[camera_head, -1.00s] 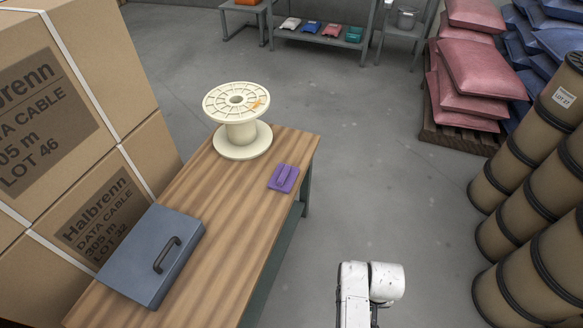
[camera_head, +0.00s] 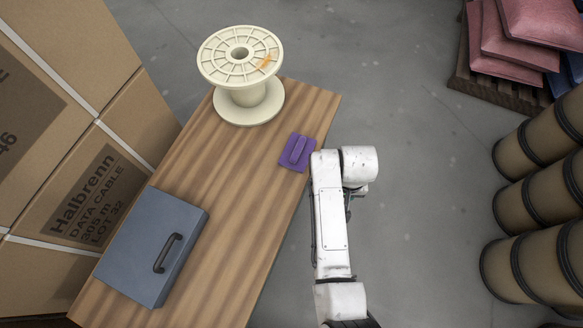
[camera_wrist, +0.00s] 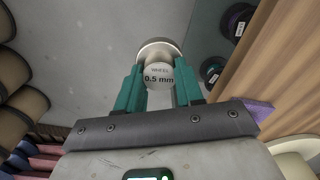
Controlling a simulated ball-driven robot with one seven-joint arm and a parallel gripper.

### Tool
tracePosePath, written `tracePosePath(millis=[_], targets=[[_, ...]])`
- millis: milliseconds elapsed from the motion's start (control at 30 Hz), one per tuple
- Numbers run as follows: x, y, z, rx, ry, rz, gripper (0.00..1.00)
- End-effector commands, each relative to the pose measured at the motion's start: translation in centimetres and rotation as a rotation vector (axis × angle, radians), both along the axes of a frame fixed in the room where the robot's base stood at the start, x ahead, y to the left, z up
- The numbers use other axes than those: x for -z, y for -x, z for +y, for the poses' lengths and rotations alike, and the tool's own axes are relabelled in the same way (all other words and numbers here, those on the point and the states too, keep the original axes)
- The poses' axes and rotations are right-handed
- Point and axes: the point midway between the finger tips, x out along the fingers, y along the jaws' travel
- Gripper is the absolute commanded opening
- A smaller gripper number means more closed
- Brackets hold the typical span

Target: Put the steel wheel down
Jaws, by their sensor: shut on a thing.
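In the wrist view, the steel wheel (camera_wrist: 158,72) is a small silvery-grey spool with a round flange and a label reading "0.5 mm". My gripper (camera_wrist: 160,88) has its two teal fingers shut on it, one on each side. The wheel is held clear, with grey floor behind it. The wooden table (camera_head: 225,215) is beside it, its edge (camera_wrist: 262,60) on the right of the wrist view. In the head view my white arm is right of the table, and its gripper and the wheel are hidden.
Dark spools (camera_wrist: 237,22) sit below the tabletop. Brown drums (camera_head: 540,200) stand right; cartons (camera_head: 100,190) stand left.

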Motion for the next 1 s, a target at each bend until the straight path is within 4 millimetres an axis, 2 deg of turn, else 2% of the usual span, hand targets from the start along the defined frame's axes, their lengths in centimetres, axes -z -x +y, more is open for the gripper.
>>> tracePosePath(millis=[167,367,567,700,833,1000], targets=[[-3.3,-0.1,5.3,-0.041,0.001,-0.004,0.01],[-6.5,1.7,11.3,-0.093,0.0,-0.003,0.01],[-9.3,5.1,16.6,-0.15,0.0,-0.003,0.01],[-10.9,8.3,19.9,-0.194,-0.001,-0.002,0.01],[-12.1,11.2,22.1,-0.231,-0.001,-0.001,0.01],[-13.1,14.1,23.7,-0.264,-0.001,0.0,0.01]])
